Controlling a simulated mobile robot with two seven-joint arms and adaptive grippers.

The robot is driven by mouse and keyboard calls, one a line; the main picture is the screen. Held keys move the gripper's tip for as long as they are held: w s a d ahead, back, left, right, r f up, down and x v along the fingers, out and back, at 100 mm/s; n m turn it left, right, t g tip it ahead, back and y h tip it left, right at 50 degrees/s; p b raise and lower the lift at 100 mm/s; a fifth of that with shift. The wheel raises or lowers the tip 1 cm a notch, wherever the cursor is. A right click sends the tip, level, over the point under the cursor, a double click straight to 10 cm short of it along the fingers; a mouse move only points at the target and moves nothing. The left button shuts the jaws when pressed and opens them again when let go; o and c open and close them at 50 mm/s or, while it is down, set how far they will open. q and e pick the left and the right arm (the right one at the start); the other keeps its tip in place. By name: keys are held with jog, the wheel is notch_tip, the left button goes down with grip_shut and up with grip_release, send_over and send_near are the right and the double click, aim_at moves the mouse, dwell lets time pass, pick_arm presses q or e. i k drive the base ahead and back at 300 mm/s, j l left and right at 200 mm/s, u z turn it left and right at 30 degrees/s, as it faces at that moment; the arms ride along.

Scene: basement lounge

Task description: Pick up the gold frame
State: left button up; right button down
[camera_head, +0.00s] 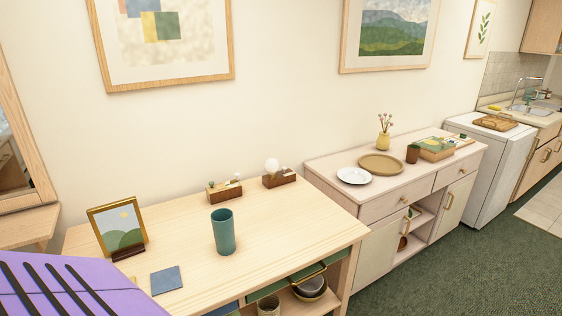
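The gold frame (119,228) stands upright and leans slightly back on the left part of a light wooden table (285,225). It holds a picture of green hills and a yellow sun. A small dark wooden foot shows at its lower front edge. Neither of my grippers is in view, and nothing touches the visible part of the frame. The table's front left corner is hidden.
A teal cup (223,232) stands right of the frame, and a blue square (166,280) lies in front. Two small wooden blocks (224,191) (279,180) with ornaments stand at the back. A cabinet (400,178) with a plate and tray adjoins on the right.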

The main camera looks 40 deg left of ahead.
aim_at(119, 229)
jog(key=u, duration=2.45)
jog(key=j+z, duration=0.1)
jog(key=z, duration=0.35)
jog(key=j+z, duration=0.15)
jog(key=z, duration=0.3)
jog(key=j+z, duration=0.35)
jog(key=j, duration=0.15)
jog(key=j+z, duration=0.35)
jog(key=j, duration=0.2)
jog(key=j+z, duration=0.1)
jog(key=j, duration=0.25)
jog(key=k+j, duration=0.15)
jog(key=j, duration=0.2)
jog(key=k+j+z, duration=0.15)
jog(key=j, duration=0.2)
jog(key=i, duration=0.05)
